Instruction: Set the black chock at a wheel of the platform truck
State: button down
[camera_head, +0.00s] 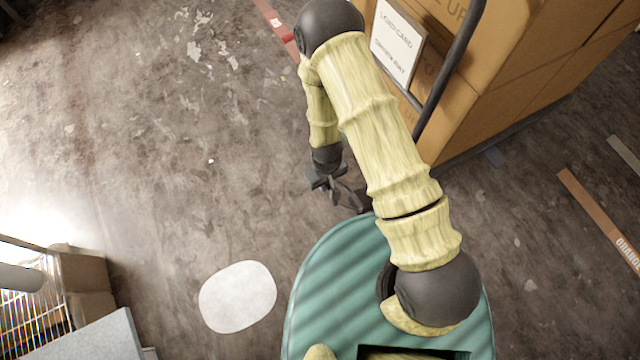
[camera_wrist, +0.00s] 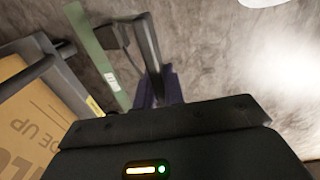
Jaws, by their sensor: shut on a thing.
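The platform truck (camera_head: 520,135) stands at the upper right in the head view, stacked with brown cartons (camera_head: 520,70). Its dark push handle (camera_head: 451,72) rises on the near side, and a small dark wheel part (camera_head: 495,157) shows under the deck edge. My gripper (camera_head: 340,188) hangs low over the floor, left of the truck. It is shut on a dark thing, which I take as the black chock; its shape is hard to make out.
A load card (camera_head: 396,42) is on the cartons. Floor strips lie at the top (camera_head: 276,22) and right (camera_head: 600,215). A pale round patch (camera_head: 238,296) is on the floor. A wire rack and boxes (camera_head: 80,270) stand at lower left. The floor left of my arm is clear.

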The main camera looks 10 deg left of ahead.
jog(key=w+d+f+b, duration=0.1)
jog(key=w+d+f, duration=0.2)
jog(key=w+d, duration=0.4)
jog(key=shift+w+d+f, duration=0.25)
jog(key=shift+d, duration=1.8)
jog(key=shift+f, duration=0.2)
jog(key=c, duration=1.4)
grip_release()
notch_tip(320, 180, up, 17)
jog(key=p, duration=0.4)
jog(key=shift+r, duration=0.2)
